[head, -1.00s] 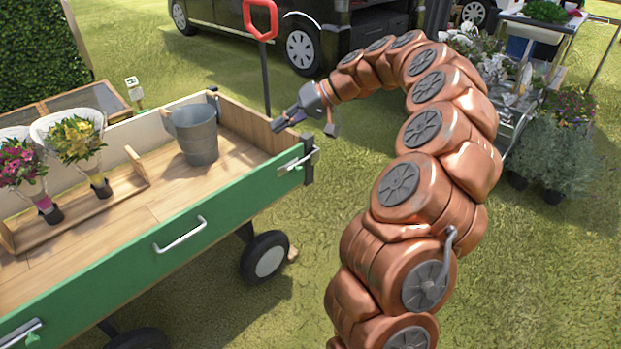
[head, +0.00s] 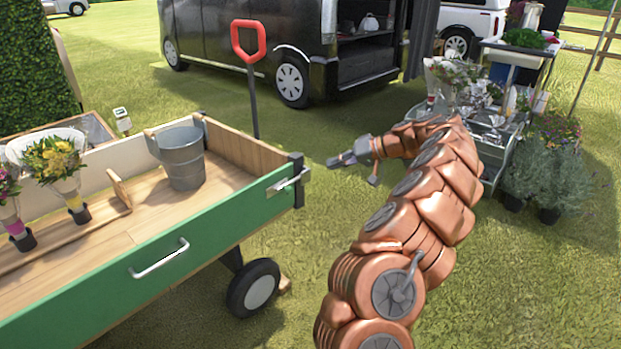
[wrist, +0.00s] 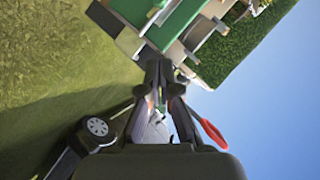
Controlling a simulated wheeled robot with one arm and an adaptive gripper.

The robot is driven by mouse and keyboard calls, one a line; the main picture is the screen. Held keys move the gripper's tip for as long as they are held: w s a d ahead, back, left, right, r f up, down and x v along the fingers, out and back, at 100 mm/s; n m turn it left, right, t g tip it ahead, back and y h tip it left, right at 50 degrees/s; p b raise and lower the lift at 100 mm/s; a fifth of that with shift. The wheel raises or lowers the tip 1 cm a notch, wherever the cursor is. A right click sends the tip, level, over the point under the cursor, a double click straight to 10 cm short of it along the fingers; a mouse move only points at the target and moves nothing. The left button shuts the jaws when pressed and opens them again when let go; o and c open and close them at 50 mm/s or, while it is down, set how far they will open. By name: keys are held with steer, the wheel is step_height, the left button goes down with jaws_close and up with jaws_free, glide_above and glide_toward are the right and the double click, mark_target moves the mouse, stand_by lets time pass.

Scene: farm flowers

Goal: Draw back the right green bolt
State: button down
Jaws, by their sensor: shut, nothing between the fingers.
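The right bolt (head: 287,182) is a pale metal latch at the right end of the cart's green side panel (head: 222,222), by the dark corner post. Its fine parts are too small to make out. My gripper (head: 335,162) is right of that corner, apart from the bolt, with its fingers pointing left. Its fingers are shut and empty. In the wrist view my gripper (wrist: 166,72) points toward the cart, which shows sideways with its green panel (wrist: 182,18) at the top. I cannot pick out the bolt clearly there.
The wooden cart bed holds a grey metal bucket (head: 181,158) and wrapped yellow flowers (head: 55,162). A red-handled tool (head: 248,42) stands behind the cart's right end. A dark van (head: 260,50) is at the back, and potted plants (head: 550,170) are at right.

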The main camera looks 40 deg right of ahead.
steer(key=b, duration=0.2)
glide_toward(286, 187)
steer(key=w, duration=0.3)
steer(key=shift+a+f+b, duration=0.6)
steer(key=shift+a+f, duration=0.4)
steer(key=shift+a, duration=0.2)
steer(key=shift+a, duration=0.2)
